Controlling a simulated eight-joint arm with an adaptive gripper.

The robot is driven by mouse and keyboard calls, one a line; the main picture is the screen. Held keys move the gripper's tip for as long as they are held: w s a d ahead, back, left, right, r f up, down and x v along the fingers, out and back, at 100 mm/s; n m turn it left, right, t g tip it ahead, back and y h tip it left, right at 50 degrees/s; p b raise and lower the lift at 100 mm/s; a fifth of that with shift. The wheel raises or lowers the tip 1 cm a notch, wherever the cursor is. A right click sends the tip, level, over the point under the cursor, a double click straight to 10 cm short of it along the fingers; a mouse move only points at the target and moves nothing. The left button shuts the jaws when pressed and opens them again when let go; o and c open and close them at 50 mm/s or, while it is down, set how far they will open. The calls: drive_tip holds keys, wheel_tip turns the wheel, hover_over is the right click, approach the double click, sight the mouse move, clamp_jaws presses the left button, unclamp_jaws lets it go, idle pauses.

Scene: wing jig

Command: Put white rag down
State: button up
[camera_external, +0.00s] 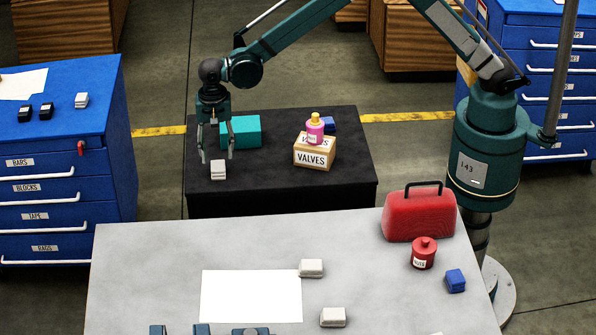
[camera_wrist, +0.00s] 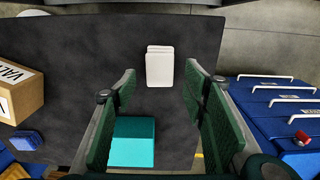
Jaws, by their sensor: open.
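A small folded white rag (camera_external: 218,170) is at the left front part of the black table (camera_external: 280,195), under my gripper (camera_external: 216,154). In the wrist view the rag (camera_wrist: 159,66) lies flat beyond the opening between the two green fingers, with a clear gap on each side. The fingers are apart and hold nothing. I cannot tell how far the fingertips are above the table. Similar white folded pieces lie on the grey table, one (camera_external: 311,267) beside the white sheet and one (camera_external: 333,316) nearer the front.
A teal box (camera_external: 240,132) stands just behind my gripper. A VALVES box (camera_external: 314,154) with a pink bottle (camera_external: 315,128) on it is to the right. A blue cabinet (camera_external: 60,160) stands left. The black table's middle front is clear.

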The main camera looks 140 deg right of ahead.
sight(222, 167)
wheel_tip(222, 167, up, 6)
idle(0.4)
idle(0.6)
drive_tip(key=s+a+r+n+t, duration=0.15)
drive_tip(key=a+r+n, duration=0.25)
drive_tip(key=a+r, duration=0.55)
drive_tip(key=s+a+r+n+t+h, duration=0.1)
drive_tip(key=s+a+r+n, duration=0.3)
drive_tip(key=a, duration=1)
drive_tip(key=s+a+r+n+t, duration=0.15)
drive_tip(key=a+r+n, duration=0.35)
drive_tip(key=a+r, duration=0.5)
drive_tip(key=s+a+n+t, duration=0.1)
drive_tip(key=s+a+n, duration=0.2)
drive_tip(key=s+a, duration=0.45)
drive_tip(key=s+a+n, duration=0.3)
drive_tip(key=s+a, duration=0.2)
drive_tip(key=a, duration=0.5)
drive_tip(key=s+a+f+n+t+y, duration=0.1)
drive_tip(key=s+a+f+n, duration=0.4)
drive_tip(key=s, duration=0.8)
drive_tip(key=a+n+t, duration=0.1)
drive_tip(key=a+n, duration=0.2)
drive_tip(key=a, duration=0.2)
drive_tip(key=shift+a, duration=0.3)
